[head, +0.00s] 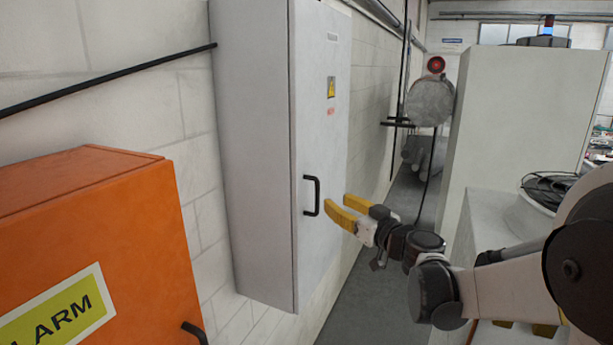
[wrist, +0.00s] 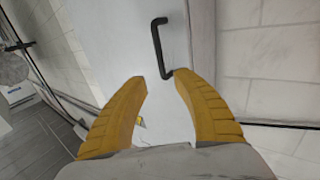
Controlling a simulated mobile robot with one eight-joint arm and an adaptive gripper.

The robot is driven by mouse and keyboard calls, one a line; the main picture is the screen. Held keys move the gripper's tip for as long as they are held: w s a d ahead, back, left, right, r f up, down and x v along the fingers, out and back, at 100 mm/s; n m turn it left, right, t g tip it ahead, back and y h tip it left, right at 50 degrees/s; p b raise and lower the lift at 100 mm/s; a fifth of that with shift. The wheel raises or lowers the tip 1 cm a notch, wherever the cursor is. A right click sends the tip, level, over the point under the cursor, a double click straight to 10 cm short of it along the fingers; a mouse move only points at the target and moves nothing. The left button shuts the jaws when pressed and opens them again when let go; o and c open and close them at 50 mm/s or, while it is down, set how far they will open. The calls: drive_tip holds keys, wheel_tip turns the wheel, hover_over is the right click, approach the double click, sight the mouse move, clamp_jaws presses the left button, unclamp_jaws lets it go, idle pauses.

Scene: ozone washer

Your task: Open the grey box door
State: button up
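The grey box (head: 255,140) hangs on the white block wall, and its door (head: 318,165) looks shut. A black bar handle (head: 312,196) is on the door's left side in the head view. My gripper (head: 338,207) has yellow fingers and is just right of the handle, in front of the door. In the wrist view my gripper (wrist: 160,84) is open, with a gap between the fingertips. The handle (wrist: 159,45) lies beyond the tips there, its near end close to the right fingertip. I cannot tell whether they touch.
An orange alarm box (head: 100,240) with its own black handle is at the front left. A black pipe (head: 110,80) runs along the wall to the grey box. A large white cabinet (head: 520,120) stands at the right. Grey floor (head: 365,290) shows between.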

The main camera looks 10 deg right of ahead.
sight(318, 190)
drive_tip(key=p+x, duration=0.1)
drive_tip(key=x, duration=0.9)
drive_tip(key=shift+s+a+f, duration=0.1)
clamp_jaws()
